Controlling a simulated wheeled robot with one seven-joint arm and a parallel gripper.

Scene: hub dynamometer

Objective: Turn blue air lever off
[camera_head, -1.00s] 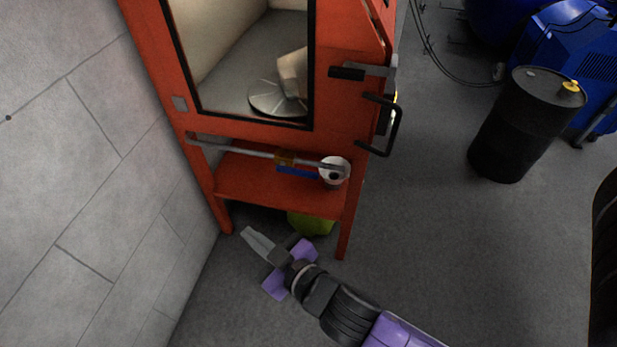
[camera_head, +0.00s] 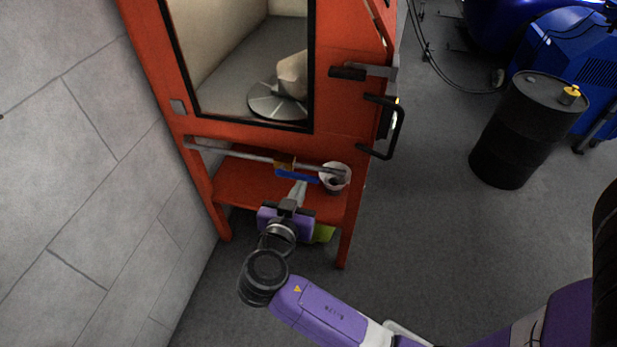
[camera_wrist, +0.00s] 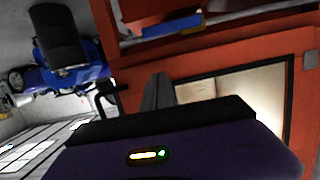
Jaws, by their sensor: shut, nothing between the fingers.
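The blue air lever (camera_head: 297,177) sits on the brass valve body (camera_head: 285,162) of the grey pipe that runs across the front of the red cabinet. It lies roughly in line with the pipe, tilted slightly. In the wrist view the blue lever (camera_wrist: 172,25) shows at the top. My gripper (camera_head: 300,187) is shut and empty, with its fingertips just below the lever in the head view. I cannot tell whether they touch it. In the wrist view my shut fingers (camera_wrist: 158,90) point up between the lever and the cabinet window.
A white round cup-like part (camera_head: 335,177) is at the pipe's right end. The red cabinet (camera_head: 250,190) has a lower shelf and a black door handle (camera_head: 392,130). A grey block wall (camera_head: 80,170) stands close on the left. A black drum (camera_head: 517,130) stands right on open floor.

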